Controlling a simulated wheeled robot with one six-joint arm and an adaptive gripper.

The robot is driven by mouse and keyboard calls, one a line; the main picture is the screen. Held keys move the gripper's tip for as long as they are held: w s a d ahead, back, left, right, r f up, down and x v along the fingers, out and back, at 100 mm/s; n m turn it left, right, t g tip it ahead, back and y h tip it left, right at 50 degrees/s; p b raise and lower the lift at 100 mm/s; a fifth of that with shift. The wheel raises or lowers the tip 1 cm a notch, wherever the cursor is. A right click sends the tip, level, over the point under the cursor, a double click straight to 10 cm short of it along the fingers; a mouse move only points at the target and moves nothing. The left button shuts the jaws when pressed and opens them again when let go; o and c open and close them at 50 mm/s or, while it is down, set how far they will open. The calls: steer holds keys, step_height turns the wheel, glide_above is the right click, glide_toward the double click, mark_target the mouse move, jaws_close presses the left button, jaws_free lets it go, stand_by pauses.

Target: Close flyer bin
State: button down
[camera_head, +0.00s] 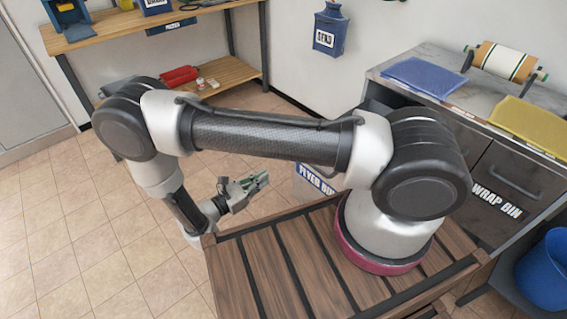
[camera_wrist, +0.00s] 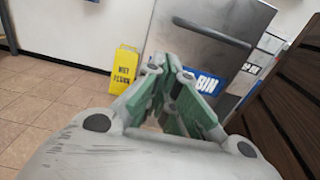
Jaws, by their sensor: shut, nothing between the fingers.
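The flyer bin (camera_head: 318,184) shows in the head view as a grey front with a blue and white label. My arm and the wooden platform hide much of it, so I cannot tell how far open it is. My gripper (camera_head: 256,183) is shut and empty, left of the bin and apart from it in the picture. In the wrist view, the green-padded fingers (camera_wrist: 176,80) are together in front of a grey metal panel (camera_wrist: 222,35) with a bar handle. A blue label reading "BIN" (camera_wrist: 207,83) is partly behind the fingers.
The wrap bin (camera_head: 495,190) is in the counter at the right, with a blue tub (camera_head: 545,272) beside it. A wooden workbench (camera_head: 150,28) stands at the back left. A yellow wet-floor sign (camera_wrist: 124,68) shows in the wrist view. Tiled floor at left is clear.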

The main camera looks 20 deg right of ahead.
steer(key=x, duration=1.3)
steer(key=shift+d, duration=0.4)
steer(key=shift+w+d+f, duration=0.1)
steer(key=shift+w+d, duration=0.05)
